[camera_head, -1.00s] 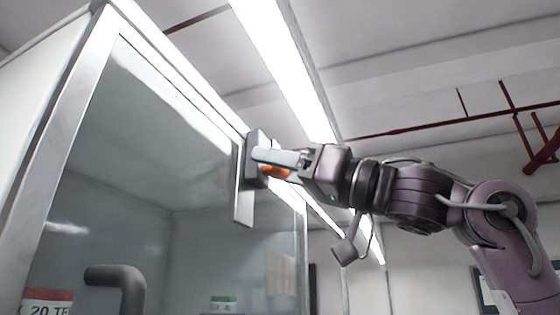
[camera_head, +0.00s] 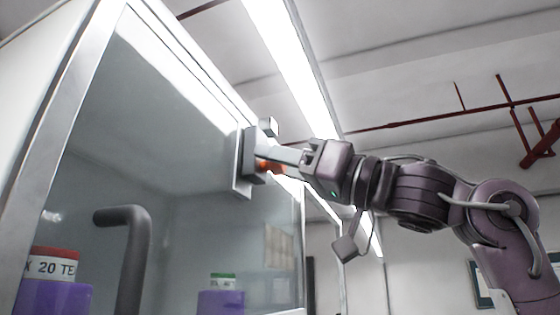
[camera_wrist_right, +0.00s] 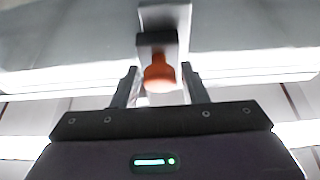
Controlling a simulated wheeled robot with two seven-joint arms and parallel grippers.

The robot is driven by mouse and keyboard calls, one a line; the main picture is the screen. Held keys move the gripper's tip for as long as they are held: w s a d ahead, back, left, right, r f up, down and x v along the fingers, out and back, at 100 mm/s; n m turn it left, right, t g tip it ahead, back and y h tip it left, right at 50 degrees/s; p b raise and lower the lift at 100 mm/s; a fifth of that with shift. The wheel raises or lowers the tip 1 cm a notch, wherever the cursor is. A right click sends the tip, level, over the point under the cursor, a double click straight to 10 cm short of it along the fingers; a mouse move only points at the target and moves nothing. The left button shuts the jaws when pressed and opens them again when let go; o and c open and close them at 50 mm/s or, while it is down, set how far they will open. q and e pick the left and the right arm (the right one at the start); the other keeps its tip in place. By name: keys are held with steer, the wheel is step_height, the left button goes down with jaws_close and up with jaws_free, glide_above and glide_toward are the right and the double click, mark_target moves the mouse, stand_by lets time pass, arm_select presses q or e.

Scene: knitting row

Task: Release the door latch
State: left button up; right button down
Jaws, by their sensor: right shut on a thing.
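The door latch (camera_head: 249,160) is a dark grey block on the edge of the metal-framed glass door (camera_head: 165,100), with an orange part (camera_head: 268,167) at its side. My right gripper (camera_head: 270,155) reaches in from the right and is shut on the latch's orange part. In the right wrist view the orange knob (camera_wrist_right: 160,74) sits between the two dark fingers, below a grey block. A small light grey piece (camera_head: 268,127) shows just above the fingers. The fingers partly hide the latch. My left gripper is not in view.
Behind the glass are a purple jar (camera_head: 55,298) with a red-banded label and another purple jar (camera_head: 220,303) with a green-banded one. Open room lies right of the cabinet.

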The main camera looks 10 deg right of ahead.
steer(key=shift+w+a+f, duration=0.1)
steer(key=shift+a+f, duration=0.05)
steer(key=shift+f, duration=0.15)
steer(key=c, duration=1.2)
jaws_free()
steer(key=shift+o, duration=0.3)
steer(key=b+v, duration=0.4)
steer(key=v, duration=0.3)
steer(key=shift+w, duration=0.1)
steer(key=shift+s+d, duration=0.3)
steer(key=shift+d, duration=0.05)
